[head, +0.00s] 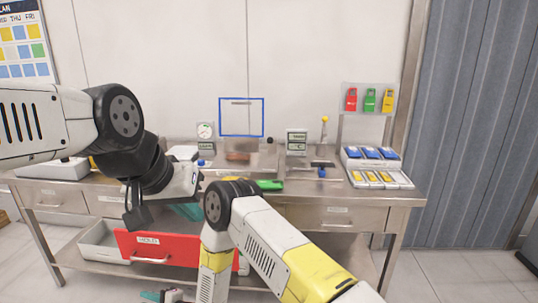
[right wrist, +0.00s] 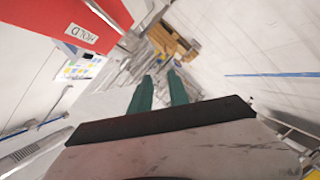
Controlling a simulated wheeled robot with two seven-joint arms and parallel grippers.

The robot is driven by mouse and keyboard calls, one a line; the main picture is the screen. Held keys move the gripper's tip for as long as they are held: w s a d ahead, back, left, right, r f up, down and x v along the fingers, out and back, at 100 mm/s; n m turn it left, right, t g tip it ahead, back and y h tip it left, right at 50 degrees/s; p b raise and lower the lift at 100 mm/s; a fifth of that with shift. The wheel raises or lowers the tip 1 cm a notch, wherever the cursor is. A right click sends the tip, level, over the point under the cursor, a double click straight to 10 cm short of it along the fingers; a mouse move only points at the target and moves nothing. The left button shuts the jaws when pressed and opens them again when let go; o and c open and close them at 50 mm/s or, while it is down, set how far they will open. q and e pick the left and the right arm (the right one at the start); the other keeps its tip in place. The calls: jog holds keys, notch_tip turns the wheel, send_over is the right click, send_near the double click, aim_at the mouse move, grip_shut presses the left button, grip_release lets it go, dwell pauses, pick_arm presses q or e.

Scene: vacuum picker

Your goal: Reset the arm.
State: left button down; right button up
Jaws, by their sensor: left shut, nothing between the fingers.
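My left arm comes in from the left over the workbench (head: 345,195). Its wrist bends down in front of the bench edge, and the teal fingertips of my left gripper (head: 188,211) are shut with nothing visible held, partly hidden by my right arm's elbow. My right arm comes in from the bottom right, bends at the elbow and drops down. In the right wrist view the two teal fingers of my right gripper (right wrist: 158,92) stand apart with nothing between them. In the head view only a small part of that gripper shows at the bottom edge.
A red drawer front (head: 140,247) with a white label and handle is below the bench; it also shows close by in the right wrist view (right wrist: 50,20). A green object (head: 269,185) and a card rack (head: 380,178) are on the bench.

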jog(key=w+d+r+m+t+h, duration=0.1)
jog(key=w+d+r+m+h, duration=0.1)
jog(key=w+d+r, duration=0.4)
jog(key=w+d+r+m+t+h, duration=0.1)
jog(key=w+d+r+m, duration=0.15)
jog(key=w+r, duration=0.65)
jog(key=w+d+r+m+h, duration=0.1)
jog(key=d+r+m+h, duration=0.5)
jog(key=d+r, duration=1.15)
jog(key=s+d+r+m+h, duration=0.1)
jog(key=s+d+r+m, duration=0.25)
jog(key=d, duration=0.45)
jog(key=s+d+r+m+h, duration=0.1)
jog(key=s+d+r+m, duration=0.2)
jog(key=s+d, duration=0.35)
jog(key=s+d+r+m+g, duration=0.1)
jog(key=s+d+m, duration=0.2)
jog(key=s+d, duration=0.2)
jog(key=s+d+r+m+g, duration=0.1)
jog(key=s+d+m, duration=0.3)
jog(key=s, duration=0.8)
jog(key=shift+d+r+h, duration=0.4)
jog(key=shift+d, duration=0.55)
